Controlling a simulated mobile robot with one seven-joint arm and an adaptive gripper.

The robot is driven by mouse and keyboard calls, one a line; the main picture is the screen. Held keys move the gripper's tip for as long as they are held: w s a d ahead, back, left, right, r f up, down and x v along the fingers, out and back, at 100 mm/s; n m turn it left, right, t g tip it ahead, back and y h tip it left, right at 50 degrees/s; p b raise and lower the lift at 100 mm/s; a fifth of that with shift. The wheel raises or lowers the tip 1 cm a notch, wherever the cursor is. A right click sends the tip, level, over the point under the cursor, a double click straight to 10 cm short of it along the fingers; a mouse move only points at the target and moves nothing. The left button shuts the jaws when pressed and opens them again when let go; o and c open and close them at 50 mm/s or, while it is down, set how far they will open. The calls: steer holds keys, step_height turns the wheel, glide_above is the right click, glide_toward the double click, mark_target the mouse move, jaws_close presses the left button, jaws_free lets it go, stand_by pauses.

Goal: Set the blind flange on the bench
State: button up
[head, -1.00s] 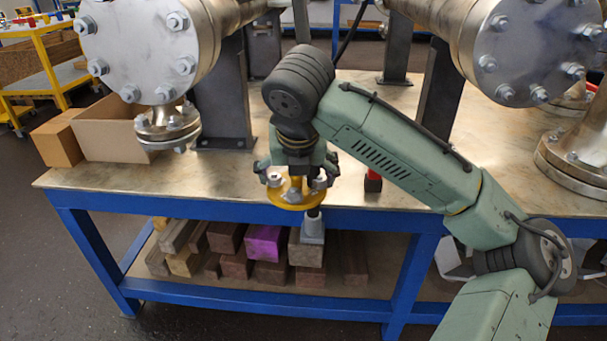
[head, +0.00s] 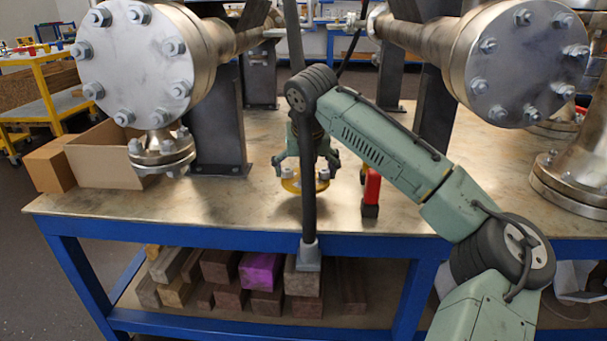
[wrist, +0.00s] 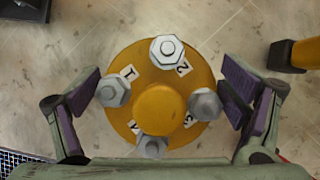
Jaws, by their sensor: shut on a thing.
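The blind flange is a round yellow disc (wrist: 122,72) with a raised middle knob, several grey bolts and number labels, seen from above in the wrist view. My gripper (wrist: 160,95) has its dark-padded fingers on the left and right sides of the disc and is shut on it. In the head view the flange (head: 291,184) hangs below my gripper (head: 305,168), over the bench top (head: 240,205). A dark post (head: 308,205) hides part of both. I cannot tell whether the flange touches the bench.
A red-and-black item (head: 371,190) stands right of the flange. Large flanged vessels (head: 140,65) (head: 520,65) overhang the bench on both sides. An open cardboard box (head: 105,160) sits at the left. Bare bench lies left of the flange.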

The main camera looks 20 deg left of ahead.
step_height(320, 180, down, 3)
steer(key=shift+s+f+b, duration=0.1)
steer(key=shift+b, duration=0.4)
steer(key=o, duration=1)
steer(key=shift+f, duration=0.1)
steer(key=shift+o, duration=0.2)
steer(key=p+v, duration=0.3)
steer(key=v, duration=0.9)
steer(key=shift+s, duration=0.1)
